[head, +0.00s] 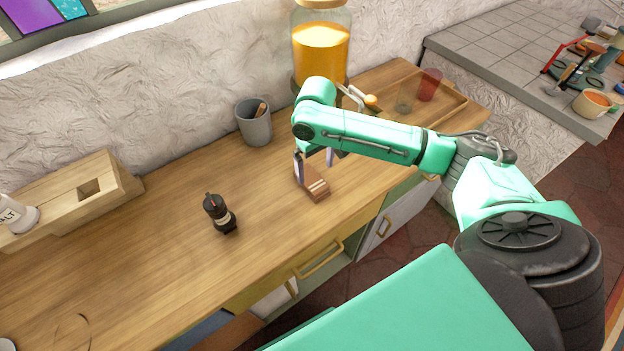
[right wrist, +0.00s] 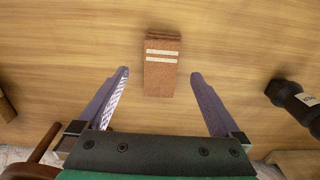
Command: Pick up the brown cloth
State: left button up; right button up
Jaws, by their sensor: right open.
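The brown cloth (head: 315,186) lies folded on the wooden counter, with two pale stripes across one end. In the right wrist view the cloth (right wrist: 161,78) lies ahead of the fingertips, between their lines, and nothing grips it. My right gripper (head: 314,156) is open and empty above the counter, at the far end of the cloth. Its two fingers show spread apart in the right wrist view (right wrist: 159,73). In the head view the gripper covers part of the cloth's far end. My left gripper is not in view.
A dark grinder (head: 218,213) stands left of the cloth. A grey cup (head: 254,122) and a large jar of orange liquid (head: 321,48) stand near the wall. The counter around the cloth is clear.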

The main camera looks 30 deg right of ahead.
aim_at(313, 181)
jog(key=f, duration=0.2)
jog(key=f+p, duration=0.1)
jog(key=f, duration=0.2)
jog(key=shift+w+a+f, duration=0.1)
jog(key=shift+w+f, duration=0.2)
jog(key=shift+f, duration=0.05)
jog(key=shift+s+f, duration=0.1)
jog(key=shift+f, duration=0.05)
jog(key=shift+c, duration=0.9)
jog(key=c, duration=1.2)
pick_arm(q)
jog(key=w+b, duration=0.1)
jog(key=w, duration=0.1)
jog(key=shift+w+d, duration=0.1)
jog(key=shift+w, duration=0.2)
pick_arm(e)
notch_tip(313, 181, up, 20)
